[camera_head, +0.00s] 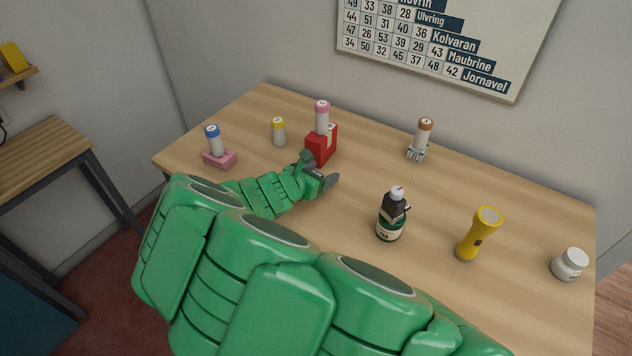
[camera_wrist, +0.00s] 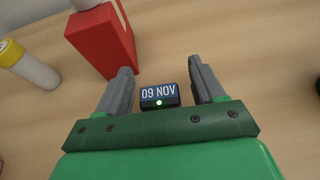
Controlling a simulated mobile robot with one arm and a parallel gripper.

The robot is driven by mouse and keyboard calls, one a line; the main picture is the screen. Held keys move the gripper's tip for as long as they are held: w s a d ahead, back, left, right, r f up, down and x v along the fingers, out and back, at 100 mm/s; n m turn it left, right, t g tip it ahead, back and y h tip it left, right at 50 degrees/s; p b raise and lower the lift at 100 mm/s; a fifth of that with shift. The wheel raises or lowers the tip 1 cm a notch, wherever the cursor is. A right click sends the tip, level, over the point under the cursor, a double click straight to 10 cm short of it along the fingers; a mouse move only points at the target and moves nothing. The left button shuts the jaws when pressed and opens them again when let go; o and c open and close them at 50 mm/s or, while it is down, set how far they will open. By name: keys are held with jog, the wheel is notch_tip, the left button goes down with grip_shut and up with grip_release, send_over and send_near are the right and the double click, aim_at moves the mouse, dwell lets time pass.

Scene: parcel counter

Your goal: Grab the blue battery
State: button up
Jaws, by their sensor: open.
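The blue battery (camera_head: 213,138) is white with a blue top band. It stands upright on a pink block (camera_head: 219,159) at the left end of the table in the head view. My gripper (camera_head: 325,179) is to the right of it and nearer the front, beside a red block. In the wrist view my gripper (camera_wrist: 165,80) has its two grey fingers apart with nothing between them. The blue battery does not show clearly in the wrist view.
The red block (camera_head: 321,146) bears a pink-topped battery (camera_head: 322,115). A yellow-topped battery (camera_head: 279,131) stands between it and the blue one.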

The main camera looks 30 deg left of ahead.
jog(key=shift+w+f, duration=0.15)
jog(key=shift+w, duration=0.1)
jog(key=c, duration=1.1)
